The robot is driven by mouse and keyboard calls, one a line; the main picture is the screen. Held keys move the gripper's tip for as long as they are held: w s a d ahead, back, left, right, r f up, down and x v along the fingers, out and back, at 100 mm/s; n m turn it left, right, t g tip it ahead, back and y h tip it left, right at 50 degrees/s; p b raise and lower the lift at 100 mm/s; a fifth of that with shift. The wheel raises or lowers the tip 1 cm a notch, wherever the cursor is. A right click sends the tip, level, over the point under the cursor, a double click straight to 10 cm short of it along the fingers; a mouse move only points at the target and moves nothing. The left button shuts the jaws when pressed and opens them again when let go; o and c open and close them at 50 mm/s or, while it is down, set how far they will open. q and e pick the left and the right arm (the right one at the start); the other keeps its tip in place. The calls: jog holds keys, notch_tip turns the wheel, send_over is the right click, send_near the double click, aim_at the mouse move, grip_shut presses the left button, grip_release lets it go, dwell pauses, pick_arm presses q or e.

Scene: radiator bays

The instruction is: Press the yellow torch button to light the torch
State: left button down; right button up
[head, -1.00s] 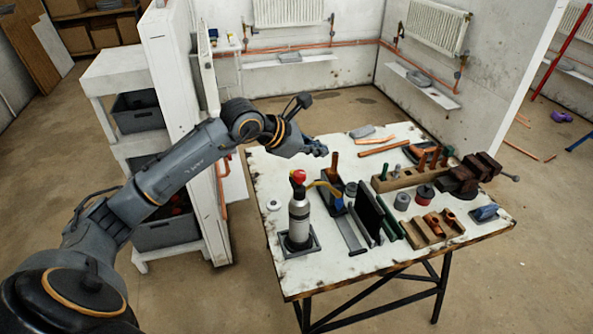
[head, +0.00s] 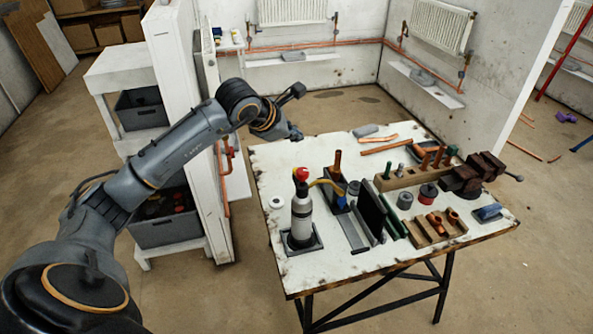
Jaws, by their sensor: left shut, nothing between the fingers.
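The torch (head: 302,217) stands upright on a dark square base near the left front of the workbench (head: 350,282). It has a grey-white cylinder, a red top and a curved yellow part reaching right to a dark stand. I cannot make out a separate yellow button. My left gripper (head: 296,134) is shut and empty. It shows above the bench's back left edge, behind the torch and apart from it. My right gripper is not in view.
A copper rod (head: 337,162) stands in the dark stand (head: 339,203) beside the torch. A black upright plate (head: 371,211), a wooden fitting block (head: 437,231) and a dark vise (head: 478,172) fill the right side. A white partition (head: 220,215) stands left of the bench.

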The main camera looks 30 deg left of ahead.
aim_at(295, 171)
pick_arm(q)
notch_tip(295, 171, down, 7)
jog(key=b, duration=0.4)
jog(key=shift+f, duration=0.15)
jog(key=shift+f+b, duration=0.25)
jog(key=shift+b, duration=0.05)
dwell(0.9)
jog(key=shift+f+b, duration=0.35)
jog(key=shift+b, duration=0.25)
jog(key=shift+f+b, duration=0.5)
jog(key=shift+b, duration=0.1)
dwell(0.5)
jog(key=shift+r, duration=0.1)
jog(key=shift+r+p, duration=0.35)
jog(key=shift+r, duration=0.45)
